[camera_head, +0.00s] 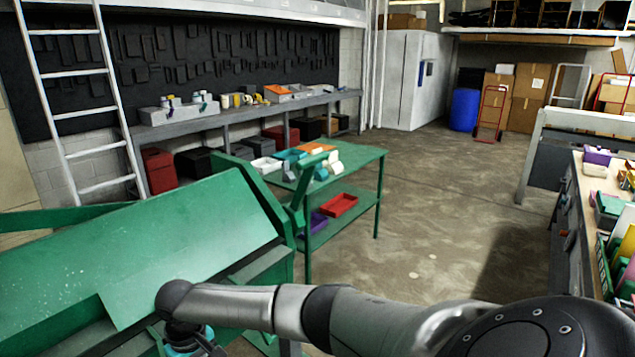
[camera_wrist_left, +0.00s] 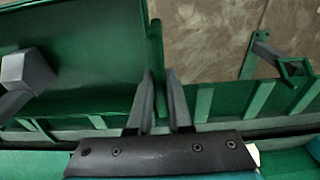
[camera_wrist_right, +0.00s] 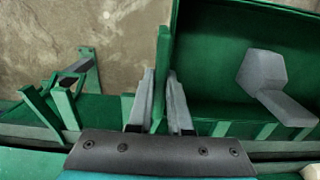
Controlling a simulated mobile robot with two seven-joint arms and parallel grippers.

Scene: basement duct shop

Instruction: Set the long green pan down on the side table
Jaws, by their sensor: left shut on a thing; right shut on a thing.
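The long green pan shows in the left wrist view (camera_wrist_left: 90,45) and the right wrist view (camera_wrist_right: 210,60). My left gripper (camera_wrist_left: 160,78) is shut on its upright end wall, and my right gripper (camera_wrist_right: 160,78) on the opposite end wall. In the head view, large green sheet surfaces fill the lower left, and I cannot clearly tell pan from machine there. My right arm crosses the bottom to them; its fingertips are hidden. My left gripper is outside the head view. A green table (camera_head: 365,158), likely the side table, stands beyond, with small bins on top.
A red tray (camera_head: 339,205) and a purple one sit on the table's lower shelf. A grey angular part (camera_wrist_right: 262,70) shows against the pan. Green framework lies below it. Open concrete floor (camera_head: 440,220) extends right, toward a cluttered workbench (camera_head: 572,225). A ladder (camera_head: 75,100) stands left.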

